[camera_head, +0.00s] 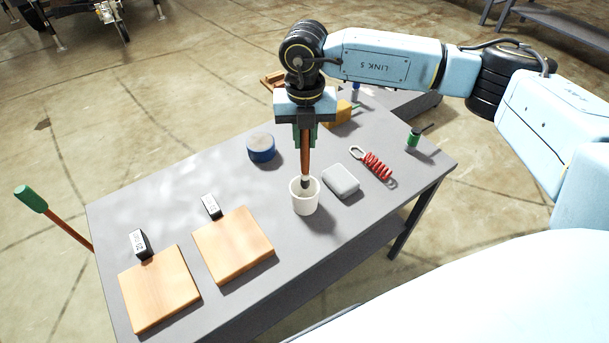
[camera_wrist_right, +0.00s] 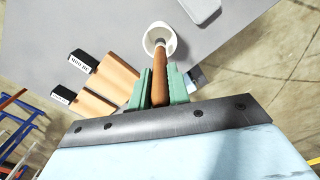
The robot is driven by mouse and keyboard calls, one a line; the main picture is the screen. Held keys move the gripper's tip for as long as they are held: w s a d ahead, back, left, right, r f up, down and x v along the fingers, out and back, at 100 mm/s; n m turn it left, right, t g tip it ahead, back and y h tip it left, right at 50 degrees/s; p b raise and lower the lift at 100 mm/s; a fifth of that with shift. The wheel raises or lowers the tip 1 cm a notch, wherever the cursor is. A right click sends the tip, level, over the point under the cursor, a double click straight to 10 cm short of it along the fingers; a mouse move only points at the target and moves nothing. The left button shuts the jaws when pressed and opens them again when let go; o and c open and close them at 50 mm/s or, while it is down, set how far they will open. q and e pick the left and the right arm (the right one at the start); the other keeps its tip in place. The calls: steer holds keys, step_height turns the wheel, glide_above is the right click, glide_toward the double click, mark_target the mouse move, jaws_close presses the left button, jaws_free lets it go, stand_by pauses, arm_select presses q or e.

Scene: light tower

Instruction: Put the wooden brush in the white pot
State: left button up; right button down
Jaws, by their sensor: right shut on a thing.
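The wooden brush (camera_head: 306,156) has a brown handle and a dark tip, and it hangs upright. My right gripper (camera_head: 305,138) is shut on its handle above the table. The white pot (camera_head: 304,204) stands on the grey table, and the brush's tip is at the pot's opening, near its far rim. In the right wrist view the brush (camera_wrist_right: 160,80) lies between the green fingers (camera_wrist_right: 160,87) and its tip overlaps the white pot (camera_wrist_right: 147,43). I cannot tell how deep the tip is. My left gripper is not in view.
A grey box (camera_head: 341,181) stands close right of the pot, with a red coiled cord (camera_head: 377,166) beyond it. A blue round tin (camera_head: 261,148) is behind left. Two wooden boards (camera_head: 233,246) with black-and-white blocks lie on the left. A green bottle (camera_head: 413,138) stands near the right edge.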

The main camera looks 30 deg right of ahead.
mark_target(304, 160)
step_height(304, 160, down, 8)
steer(key=shift+r, duration=0.25)
steer(key=c, duration=1.3)
jaws_free()
steer(key=shift+r, duration=0.1)
step_height(304, 160, up, 12)
steer(key=shift+a, duration=0.15)
